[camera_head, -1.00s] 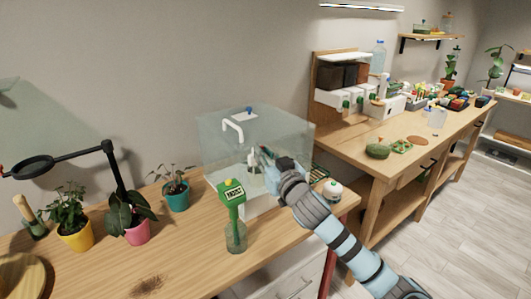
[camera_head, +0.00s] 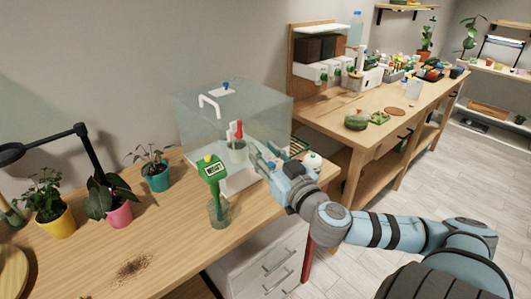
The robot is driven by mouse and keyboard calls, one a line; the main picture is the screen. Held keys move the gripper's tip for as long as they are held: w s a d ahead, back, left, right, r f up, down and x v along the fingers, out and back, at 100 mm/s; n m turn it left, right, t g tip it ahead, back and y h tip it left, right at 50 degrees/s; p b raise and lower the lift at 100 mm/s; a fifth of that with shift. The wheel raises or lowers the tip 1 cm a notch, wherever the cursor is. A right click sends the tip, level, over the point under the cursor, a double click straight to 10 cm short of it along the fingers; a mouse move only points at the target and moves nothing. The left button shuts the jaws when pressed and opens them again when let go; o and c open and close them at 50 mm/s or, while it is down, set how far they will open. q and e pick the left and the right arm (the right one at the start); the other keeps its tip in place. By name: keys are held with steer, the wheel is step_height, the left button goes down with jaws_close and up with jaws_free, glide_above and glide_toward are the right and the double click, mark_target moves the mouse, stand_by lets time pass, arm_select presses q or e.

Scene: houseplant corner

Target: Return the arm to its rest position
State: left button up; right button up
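My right arm reaches in from the lower right of the head view. Its gripper (camera_head: 263,162) is at the front right of the clear box (camera_head: 190,110), beside a pale cup (camera_head: 237,152). A red-topped item (camera_head: 239,130) stands upright at the cup. The gripper's fingers are small and seen nearly edge-on, so I cannot tell whether they are open or shut. I see nothing clearly held in them. My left gripper is not in view.
Potted plants (camera_head: 118,213) and a black lamp (camera_head: 85,140) are farther left. A white round item (camera_head: 313,161) stands close behind my wrist. Floor is open at right.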

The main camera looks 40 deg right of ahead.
steer(key=shift+w, duration=0.1)
stand_by(0.4)
steer(key=s+a+f+g+h, duration=0.1)
steer(key=s+f+g, duration=0.4)
steer(key=f, duration=0.6)
steer(key=s+f+g, duration=0.4)
steer(key=s+f, duration=0.2)
steer(key=f, duration=0.5)
steer(key=s+a+f+n+g+y, duration=0.35)
steer(key=s+a+f+g, duration=0.25)
steer(key=s+a+f, duration=0.6)
step_height(320, 180, down, 20)
steer(key=s+d+g, duration=0.1)
steer(key=s+d, duration=0.1)
steer(key=s+f+g, duration=0.1)
steer(key=s+f, duration=0.9)
steer(key=s, duration=0.3)
steer(key=shift+d+m, duration=0.15)
steer(key=shift+m, duration=0.3)
